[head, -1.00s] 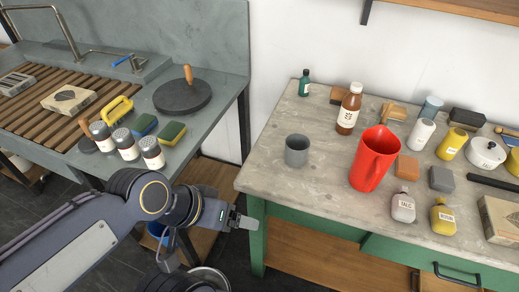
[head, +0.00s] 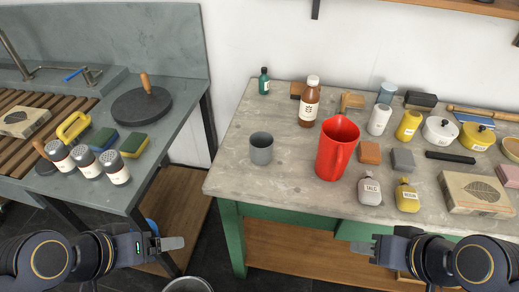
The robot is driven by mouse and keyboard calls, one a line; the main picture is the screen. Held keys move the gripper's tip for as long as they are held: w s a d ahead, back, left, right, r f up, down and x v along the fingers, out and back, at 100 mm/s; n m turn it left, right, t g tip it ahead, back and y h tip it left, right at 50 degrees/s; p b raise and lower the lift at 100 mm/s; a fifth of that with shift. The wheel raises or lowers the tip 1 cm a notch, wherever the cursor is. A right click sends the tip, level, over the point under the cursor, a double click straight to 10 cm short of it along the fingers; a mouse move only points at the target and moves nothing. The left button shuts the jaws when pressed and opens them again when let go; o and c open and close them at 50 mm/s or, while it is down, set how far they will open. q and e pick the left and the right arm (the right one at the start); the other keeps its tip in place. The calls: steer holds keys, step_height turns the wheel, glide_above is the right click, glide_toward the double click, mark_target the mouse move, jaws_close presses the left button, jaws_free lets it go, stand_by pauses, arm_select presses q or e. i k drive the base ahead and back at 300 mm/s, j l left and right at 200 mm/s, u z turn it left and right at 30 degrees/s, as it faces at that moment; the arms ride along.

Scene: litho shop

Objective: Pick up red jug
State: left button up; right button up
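My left gripper (head: 172,243) is at the lower left, in front of the gap between the sink bench and the table, well away from the jug. My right gripper (head: 362,248) is at the lower right, below and in front of the jug, near the table's front edge, and does not touch it. Neither gripper appears to hold anything. The finger gap is not clear on either one.
A grey cup (head: 261,149) stands left of the jug and a brown bottle (head: 309,103) behind it. An orange block (head: 370,153), a talc bottle (head: 369,190) and a yellow bottle (head: 406,197) crowd its right side. The table's front left is clear.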

mark_target(339, 137)
steer(key=l+u, duration=0.35)
steer(key=l, duration=0.2)
steer(key=k+l+u, duration=0.15)
steer(key=l+u, duration=0.2)
steer(key=l, duration=0.2)
steer(key=i+l, duration=0.1)
steer(key=l+u, duration=0.05)
